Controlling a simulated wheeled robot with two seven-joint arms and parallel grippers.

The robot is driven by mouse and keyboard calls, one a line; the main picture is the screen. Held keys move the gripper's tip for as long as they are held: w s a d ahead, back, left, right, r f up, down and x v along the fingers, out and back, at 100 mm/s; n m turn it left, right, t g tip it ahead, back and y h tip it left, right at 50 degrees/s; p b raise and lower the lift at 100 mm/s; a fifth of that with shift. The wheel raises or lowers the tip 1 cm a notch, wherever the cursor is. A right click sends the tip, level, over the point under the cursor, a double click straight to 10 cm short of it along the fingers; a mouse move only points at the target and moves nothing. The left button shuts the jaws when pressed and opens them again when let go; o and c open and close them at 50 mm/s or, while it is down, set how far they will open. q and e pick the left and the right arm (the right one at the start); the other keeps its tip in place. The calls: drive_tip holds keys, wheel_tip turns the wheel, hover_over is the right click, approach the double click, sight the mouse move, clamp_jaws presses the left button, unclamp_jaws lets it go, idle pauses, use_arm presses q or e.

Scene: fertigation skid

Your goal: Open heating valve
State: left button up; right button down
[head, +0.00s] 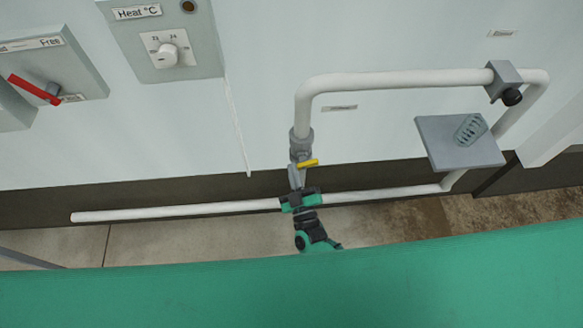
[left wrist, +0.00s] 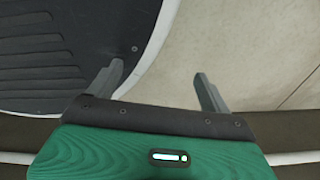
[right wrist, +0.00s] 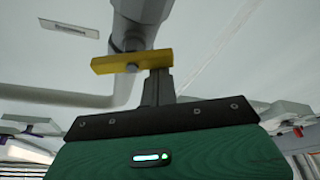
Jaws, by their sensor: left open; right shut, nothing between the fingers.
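The heating valve (head: 300,150) is a grey body on the vertical run of a white pipe. Its yellow lever (head: 308,163) points to the right, across the pipe. In the right wrist view the yellow lever (right wrist: 130,63) lies nearly level, just beyond my fingertips. My right gripper (head: 296,178) is shut and empty, right below the lever; in the right wrist view its fingers (right wrist: 158,80) overlap the lever's lower edge. I cannot tell whether they touch it. My left gripper (left wrist: 158,72) is open and empty above the floor, outside the head view.
A horizontal white pipe (head: 180,211) runs behind my right gripper. A grey shelf (head: 450,148) holds a ribbed, see-through object (head: 469,129) at right. A heat dial (head: 167,54) and a red switch handle (head: 33,88) are on the wall at left.

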use_arm(q)
drive_tip(key=s+r+p, duration=0.2)
drive_tip(key=s+p, duration=0.3)
drive_tip(key=s, duration=0.2)
drive_tip(key=shift+a+r+g+p, duration=0.3)
drive_tip(key=shift+a+r+p, duration=0.1)
use_arm(e)
drive_tip(key=shift+d+f+n+g+y, duration=0.35)
drive_tip(key=shift+n+g, duration=0.35)
drive_tip(key=shift+n, duration=1.65)
drive_tip(key=shift+d+f+n+g+y, duration=0.25)
drive_tip(key=shift+f+n+g, duration=0.4)
drive_tip(key=shift+n, duration=1.75)
drive_tip(key=shift+d+f+n+g+y, duration=0.2)
drive_tip(key=shift+f+n+g+y, duration=0.4)
drive_tip(key=shift+n, duration=1.75)
drive_tip(key=shift+r, duration=0.2)
use_arm(q)
drive_tip(key=shift+a, duration=0.1)
use_arm(e)
drive_tip(key=shift+w, duration=0.1)
